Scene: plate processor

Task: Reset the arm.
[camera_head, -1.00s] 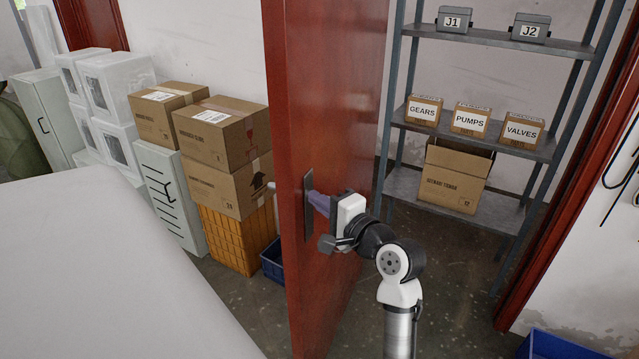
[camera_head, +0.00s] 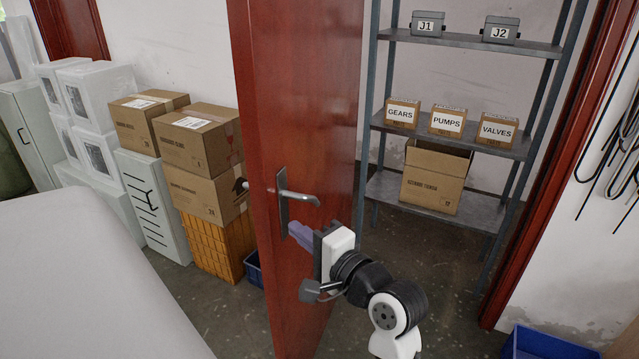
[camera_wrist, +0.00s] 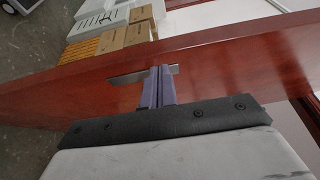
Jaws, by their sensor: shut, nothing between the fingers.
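My gripper (camera_head: 297,232) is shut and empty, with its purple fingers pressed together. In the head view it sits just below the metal lever handle (camera_head: 300,198) of the red-brown door (camera_head: 300,90). Its fingertips are close to the door face; I cannot tell whether they touch it. In the wrist view the closed fingers (camera_wrist: 156,88) point at the door (camera_wrist: 230,70), and part of the handle plate (camera_wrist: 127,77) shows behind them. The door stands open, edge toward me.
Behind the doorway a grey shelf (camera_head: 470,207) holds labelled small boxes and an open carton (camera_head: 436,178). Cardboard boxes (camera_head: 205,145) on an orange crate (camera_head: 217,245) stand left of the door. A blue bin (camera_head: 545,345) is at lower right. Floor between door and shelf is clear.

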